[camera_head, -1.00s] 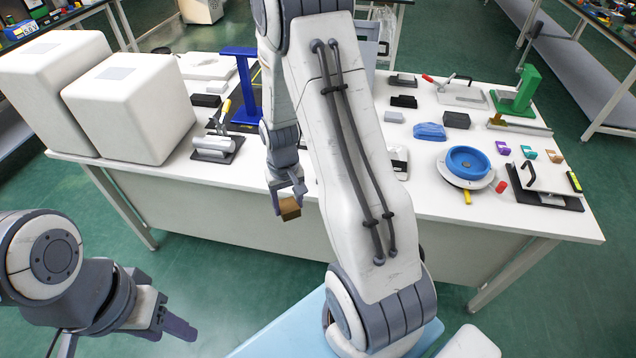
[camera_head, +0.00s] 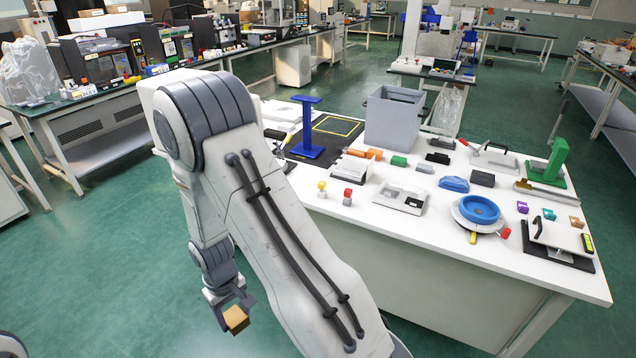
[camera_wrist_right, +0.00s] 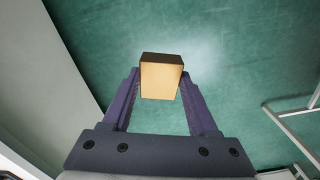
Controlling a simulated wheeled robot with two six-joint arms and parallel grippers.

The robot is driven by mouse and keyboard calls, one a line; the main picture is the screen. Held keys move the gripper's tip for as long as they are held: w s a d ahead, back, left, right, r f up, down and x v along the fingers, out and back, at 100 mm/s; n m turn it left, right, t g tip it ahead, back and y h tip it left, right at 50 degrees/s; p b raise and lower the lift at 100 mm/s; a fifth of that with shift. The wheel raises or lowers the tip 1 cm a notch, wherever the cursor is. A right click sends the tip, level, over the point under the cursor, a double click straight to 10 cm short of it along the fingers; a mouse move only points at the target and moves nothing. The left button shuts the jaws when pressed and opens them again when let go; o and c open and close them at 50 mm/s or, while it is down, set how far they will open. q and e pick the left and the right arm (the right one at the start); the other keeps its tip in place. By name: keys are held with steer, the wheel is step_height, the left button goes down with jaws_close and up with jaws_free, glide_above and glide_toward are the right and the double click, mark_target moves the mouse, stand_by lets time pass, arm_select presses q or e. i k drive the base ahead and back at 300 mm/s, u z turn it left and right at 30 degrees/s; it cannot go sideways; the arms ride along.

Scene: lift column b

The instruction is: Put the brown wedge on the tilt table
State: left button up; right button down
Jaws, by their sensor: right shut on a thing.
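The brown wedge (camera_head: 236,319) is between the fingers of my right gripper (camera_head: 229,306), which is shut on it. It hangs over the green floor, off the near left side of the white table. In the right wrist view, the wedge (camera_wrist_right: 161,80) sits at the fingertips with a tan face toward the camera. A white plate on a black base, which looks like the tilt table (camera_head: 558,234), stands at the table's right front corner, far from the gripper. My left gripper is out of view.
The white table (camera_head: 400,255) holds a blue ring on a round base (camera_head: 480,209), a grey bin (camera_head: 393,118), a blue stand (camera_head: 306,130), a green stand (camera_head: 548,165) and several small blocks. My right arm hides the table's left part. Open floor lies left.

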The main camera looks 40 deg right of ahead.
mark_target(352, 164)
steer(key=z, duration=0.85)
steer(key=k, duration=0.1)
steer(key=u, duration=1.2)
steer(key=i, duration=0.8)
steer(key=z, duration=1)
steer(key=i, duration=0.65)
steer(key=z, duration=0.7)
